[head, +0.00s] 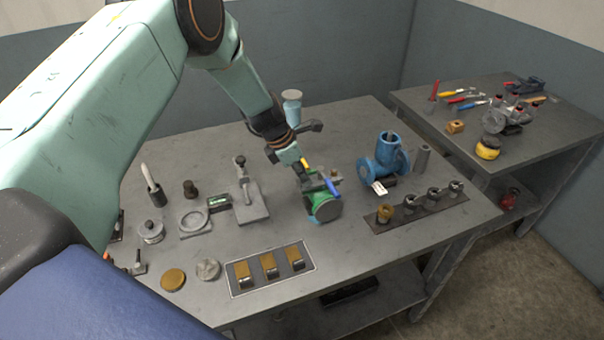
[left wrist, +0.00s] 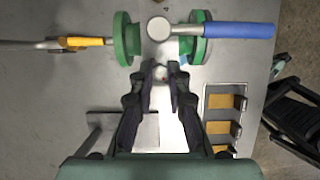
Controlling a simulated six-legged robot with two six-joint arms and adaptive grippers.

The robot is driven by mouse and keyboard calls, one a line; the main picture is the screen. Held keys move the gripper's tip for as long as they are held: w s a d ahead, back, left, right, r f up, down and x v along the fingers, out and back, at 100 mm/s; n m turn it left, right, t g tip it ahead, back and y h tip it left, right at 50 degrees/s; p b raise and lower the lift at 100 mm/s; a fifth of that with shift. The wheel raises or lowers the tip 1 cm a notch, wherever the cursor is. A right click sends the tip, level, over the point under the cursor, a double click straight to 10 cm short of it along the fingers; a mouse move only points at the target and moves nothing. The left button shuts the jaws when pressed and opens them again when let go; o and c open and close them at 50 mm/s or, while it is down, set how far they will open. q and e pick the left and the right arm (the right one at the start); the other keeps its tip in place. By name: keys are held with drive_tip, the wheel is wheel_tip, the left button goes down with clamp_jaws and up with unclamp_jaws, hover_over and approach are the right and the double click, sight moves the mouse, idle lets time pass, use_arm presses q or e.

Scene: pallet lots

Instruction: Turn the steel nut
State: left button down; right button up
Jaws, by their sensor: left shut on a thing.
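A green valve (head: 325,208) with a blue-handled lever (head: 334,188) and a yellow-handled lever (head: 306,163) stands on the workbench. In the left wrist view, the green valve's flanges (left wrist: 127,38) lie just ahead of my fingers, and the blue handle (left wrist: 238,31) points right. My left gripper (left wrist: 161,72) is shut at the near side of the valve. A small grey piece, seemingly the steel nut (left wrist: 161,74), shows between its fingertips; most of it is hidden. In the head view my left gripper (head: 303,172) reaches the valve from behind. My right gripper is not in view.
A blue pipe fitting (head: 384,165) and a dark strip with several knobs (head: 420,205) are to the right. A plate with three yellow-brown blocks (head: 271,268) lies in front. Grey fixtures (head: 250,203) stand left. A second table (head: 545,140) holds tools.

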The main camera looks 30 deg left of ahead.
use_arm(q)
drive_tip(key=shift+a, duration=0.1)
idle(0.3)
drive_tip(key=m+b, duration=0.1)
drive_tip(key=m, duration=0.2)
drive_tip(key=shift+w+a+f+g+h+b, duration=0.1)
drive_tip(key=shift+w+g+h+b, duration=0.1)
drive_tip(key=shift+g+h+b, duration=0.15)
drive_tip(key=m+g+b, duration=0.1)
drive_tip(key=m+b, duration=0.1)
drive_tip(key=shift+w+m+h, duration=0.1)
drive_tip(key=shift+m+h, duration=0.15)
drive_tip(key=shift+m, duration=0.15)
drive_tip(key=m+g+b, duration=0.1)
drive_tip(key=m+b, duration=0.1)
drive_tip(key=m+g+b, duration=0.1)
drive_tip(key=m+b, duration=0.1)
drive_tip(key=shift+w+a+m, duration=0.1)
drive_tip(key=shift+w+m, duration=0.05)
drive_tip(key=shift+m, duration=0.25)
drive_tip(key=shift+r+m+g+b, duration=0.25)
drive_tip(key=shift+m+b, duration=0.35)
drive_tip(key=shift+m, duration=0.3)
drive_tip(key=shift+w, duration=0.1)
drive_tip(key=c, duration=1.4)
unclamp_jaws()
drive_tip(key=shift+o, duration=0.5)
drive_tip(key=shift+f, duration=0.1)
